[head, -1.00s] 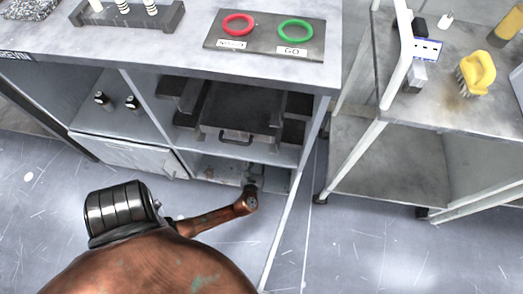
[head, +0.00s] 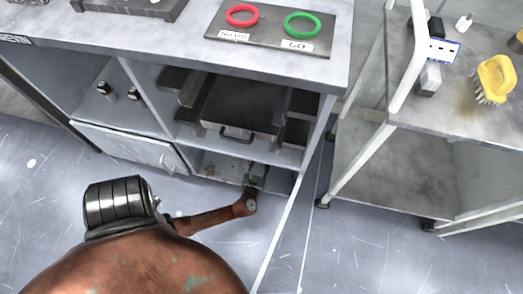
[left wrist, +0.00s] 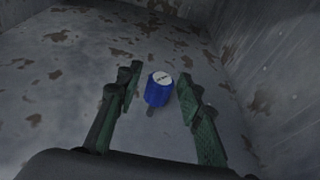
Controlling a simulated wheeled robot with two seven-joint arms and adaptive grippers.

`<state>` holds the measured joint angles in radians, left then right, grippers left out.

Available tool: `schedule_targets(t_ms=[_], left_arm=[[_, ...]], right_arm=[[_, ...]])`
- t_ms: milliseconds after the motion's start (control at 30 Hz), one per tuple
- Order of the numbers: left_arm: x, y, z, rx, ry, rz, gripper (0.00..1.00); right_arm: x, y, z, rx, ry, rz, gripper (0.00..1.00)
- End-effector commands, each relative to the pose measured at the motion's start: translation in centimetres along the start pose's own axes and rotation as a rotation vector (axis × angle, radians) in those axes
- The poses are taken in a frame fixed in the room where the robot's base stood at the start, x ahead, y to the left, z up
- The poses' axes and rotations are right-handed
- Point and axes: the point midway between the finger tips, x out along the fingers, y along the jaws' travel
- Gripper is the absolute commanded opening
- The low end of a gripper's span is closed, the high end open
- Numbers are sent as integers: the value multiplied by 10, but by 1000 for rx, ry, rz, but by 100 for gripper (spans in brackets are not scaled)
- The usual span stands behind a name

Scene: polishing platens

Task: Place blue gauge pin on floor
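The blue gauge pin (left wrist: 158,92) is a short blue cylinder with a white, marked top. It stands on a grey, rust-spotted surface (left wrist: 60,80) in the left wrist view. My left gripper (left wrist: 159,76) is open, its two green-black fingers on either side of the pin with a gap visible on each side. In the head view my left gripper (head: 256,178) reaches into the lowest compartment of the bench, and the pin cannot be made out there. The room floor (head: 60,210) is pale grey with scratches. My right gripper is not in view.
Grey walls rise around the pin in the left wrist view. Above the compartment is a shelf with a dark handled box (head: 240,108). The bench top holds a plate with a red ring (head: 242,16) and a green ring (head: 302,24). A cart (head: 370,165) stands right.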

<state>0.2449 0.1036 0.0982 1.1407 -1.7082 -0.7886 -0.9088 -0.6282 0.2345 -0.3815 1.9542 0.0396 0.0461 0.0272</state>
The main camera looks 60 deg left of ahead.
Motion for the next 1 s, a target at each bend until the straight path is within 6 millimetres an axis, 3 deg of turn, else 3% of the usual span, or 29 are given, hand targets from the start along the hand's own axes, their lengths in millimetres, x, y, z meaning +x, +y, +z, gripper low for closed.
schedule_targets(t_ms=[433,1000], left_arm=[[-9,0,5,-1,0,-1,37],[-106,0,6,-2,-1,-1,37]], right_arm=[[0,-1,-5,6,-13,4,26],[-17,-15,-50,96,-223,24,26]])
